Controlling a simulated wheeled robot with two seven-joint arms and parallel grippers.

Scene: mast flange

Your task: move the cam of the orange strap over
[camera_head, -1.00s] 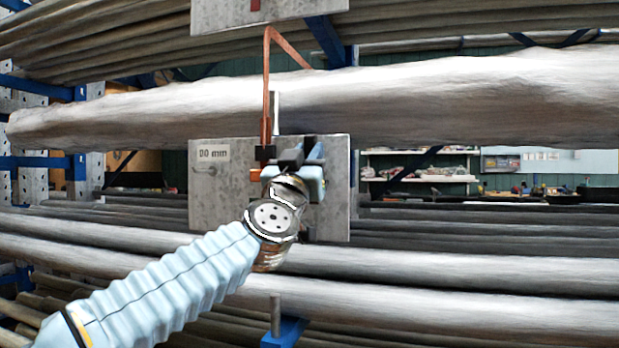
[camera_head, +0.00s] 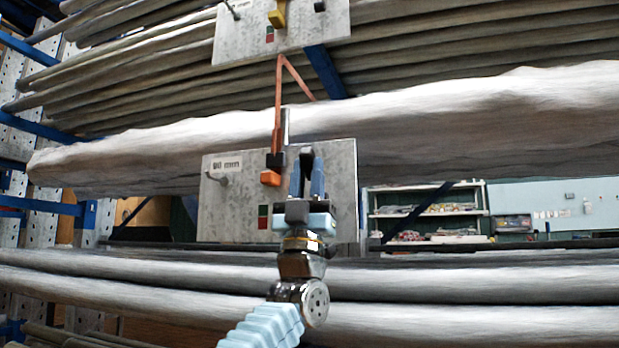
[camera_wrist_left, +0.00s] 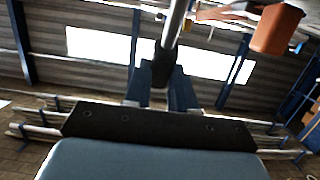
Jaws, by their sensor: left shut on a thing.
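The orange strap (camera_head: 278,95) hangs from above in front of a grey plate (camera_head: 228,215), with a dark buckle and an orange block (camera_head: 270,179) at its lower end. A grey metal lever (camera_head: 286,125) stands upright beside the strap. My left gripper (camera_head: 307,160) points up in front of the plate, just right of the orange block. In the left wrist view, its fingers are shut on the lever's dark end (camera_wrist_left: 163,66), and the grey shaft (camera_wrist_left: 175,28) runs up from it. The orange block (camera_wrist_left: 276,28) hangs apart from the fingers, upper right. My right gripper is not in view.
A thick grey wrapped bundle (camera_head: 450,120) runs across behind the strap. A second plate (camera_head: 235,45) with a yellow part hangs above. More bundles (camera_head: 480,280) lie below. Blue rack beams (camera_head: 325,70) cross behind; shelves stand at the back right.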

